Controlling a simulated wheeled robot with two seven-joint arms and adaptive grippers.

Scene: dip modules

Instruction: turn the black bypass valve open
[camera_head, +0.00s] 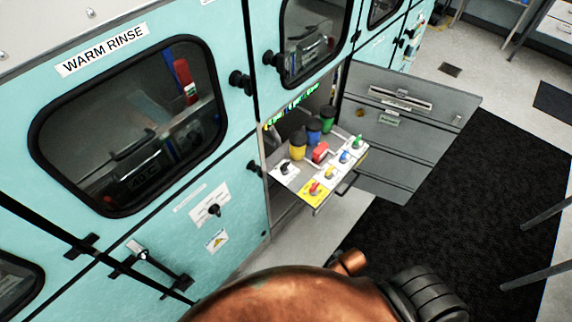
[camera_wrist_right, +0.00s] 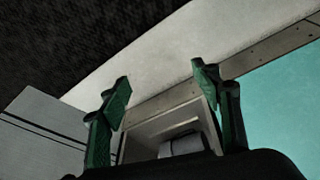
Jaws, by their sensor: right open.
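A small black valve handle (camera_head: 286,168) stands on a white plate at the near left of the pulled-out tray (camera_head: 318,204) in the head view. Its label is too small to read, and I cannot tell its angle exactly. Red, yellow, blue and green valve handles sit on the same tray. In the right wrist view my right gripper (camera_wrist_right: 160,85) is open, with its green fingertips apart and nothing between them. A grey open-fronted frame shows beyond the fingers; the black valve cannot be made out there. My left gripper is in neither view.
A grey door (camera_head: 400,130) stands open right of the tray. The teal cabinet front (camera_head: 130,50) carries another black knob (camera_head: 213,210) on a white label. Yellow, blue and green containers stand behind the handles.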

